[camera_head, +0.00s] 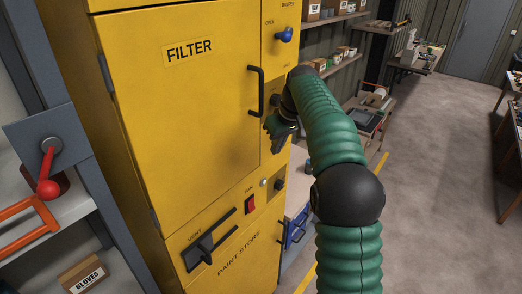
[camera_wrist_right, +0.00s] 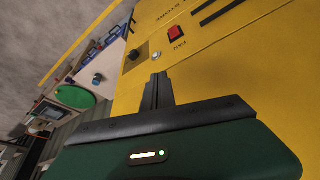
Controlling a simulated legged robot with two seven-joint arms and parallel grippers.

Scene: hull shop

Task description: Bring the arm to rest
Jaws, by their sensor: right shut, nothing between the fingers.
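My right gripper (camera_head: 285,131) is at the front of the yellow cabinet (camera_head: 180,110), just below the black door handle (camera_head: 256,92). Its fingers are together with nothing between them. In the right wrist view the closed fingers (camera_wrist_right: 158,90) point toward the cabinet front, near the red FAN switch (camera_wrist_right: 176,33). Whether they touch the cabinet is unclear. My right arm's green sleeve (camera_head: 335,125) reaches up from the bottom of the head view. My left gripper is not in view.
The cabinet's FILTER door is shut. A blue knob (camera_head: 284,35) sits above the gripper and a black VENT lever (camera_head: 205,248) low on the front. A red lever (camera_head: 48,165) is at the left. Shelves and benches stand behind; the floor (camera_head: 430,180) at right is clear.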

